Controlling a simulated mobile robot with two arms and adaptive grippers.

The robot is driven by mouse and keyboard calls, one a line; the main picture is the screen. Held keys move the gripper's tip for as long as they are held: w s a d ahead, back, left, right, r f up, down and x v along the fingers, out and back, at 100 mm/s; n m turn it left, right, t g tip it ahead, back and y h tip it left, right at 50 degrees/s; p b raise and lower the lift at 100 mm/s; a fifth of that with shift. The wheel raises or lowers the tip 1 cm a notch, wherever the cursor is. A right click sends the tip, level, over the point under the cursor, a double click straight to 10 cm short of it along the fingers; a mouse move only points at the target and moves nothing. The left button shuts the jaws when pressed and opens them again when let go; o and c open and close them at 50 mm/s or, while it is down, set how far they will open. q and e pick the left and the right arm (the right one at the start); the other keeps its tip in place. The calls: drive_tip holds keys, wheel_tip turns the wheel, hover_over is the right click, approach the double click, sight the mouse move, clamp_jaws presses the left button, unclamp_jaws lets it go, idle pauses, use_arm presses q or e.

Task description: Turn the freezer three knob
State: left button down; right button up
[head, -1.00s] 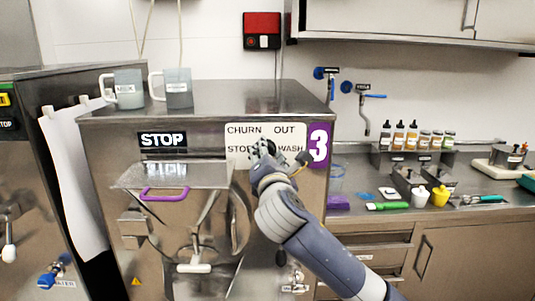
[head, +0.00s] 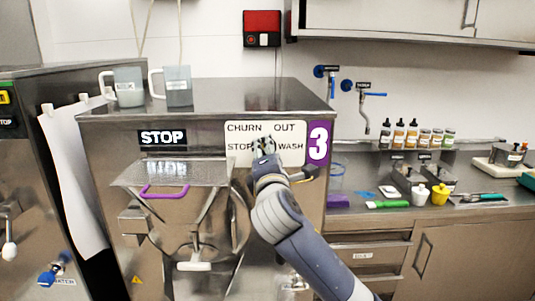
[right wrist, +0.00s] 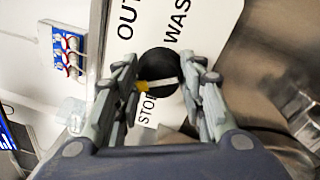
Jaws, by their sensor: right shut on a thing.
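Freezer three (head: 100,150) is the steel machine with the purple "3" label. Its white dial plate (head: 240,130) reads CHURN, OUT, STOP and WASH, and the display (head: 163,138) beside it reads STOP. The black round knob (right wrist: 156,66) shows between my fingers in the right wrist view, with a pale bar across it, yellow at one end. My right gripper (right wrist: 162,84) is shut on the knob; it also shows in the head view (head: 264,146), where it hides most of the knob. My left gripper is out of view.
Two grey mugs (head: 128,87) (head: 178,86) stand on the freezer top. At the right, a counter (head: 400,220) holds bottles, cups and tools below wall taps (head: 327,72).

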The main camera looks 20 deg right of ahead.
drive_tip(key=shift+r, duration=0.15)
drive_tip(key=o, duration=1)
drive_tip(key=shift+o, duration=0.2)
drive_tip(key=shift+w, duration=0.1)
drive_tip(key=v, duration=1.2)
